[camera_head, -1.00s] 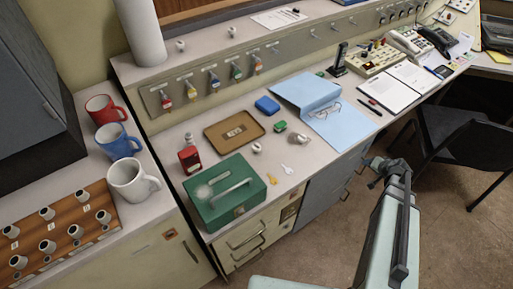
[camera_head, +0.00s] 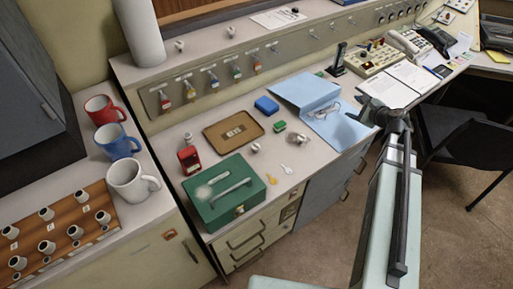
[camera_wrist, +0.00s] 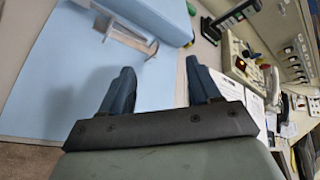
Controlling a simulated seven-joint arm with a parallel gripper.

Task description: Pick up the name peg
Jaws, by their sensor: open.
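Several short white pegs stand on the wooden board (camera_head: 66,222) at the lower left of the head view, one of them here (camera_head: 46,213). Similar small white pieces stand on the ledge (camera_head: 180,46) and on the desk behind the green box (camera_head: 255,148). I cannot tell which one is the name peg. My gripper (camera_head: 366,112) is open and empty, above the desk's front edge by the blue folder (camera_head: 305,92), far to the right of the board. In the wrist view its two dark fingers (camera_wrist: 161,78) are apart over the same folder.
The green cash box (camera_head: 225,193), brown tray (camera_head: 233,133) and red object (camera_head: 190,159) crowd the near desk. Three mugs (camera_head: 134,182) stand beside the wooden board. A row of keys hangs on the ledge front. A telephone (camera_head: 405,43) and a chair are at right.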

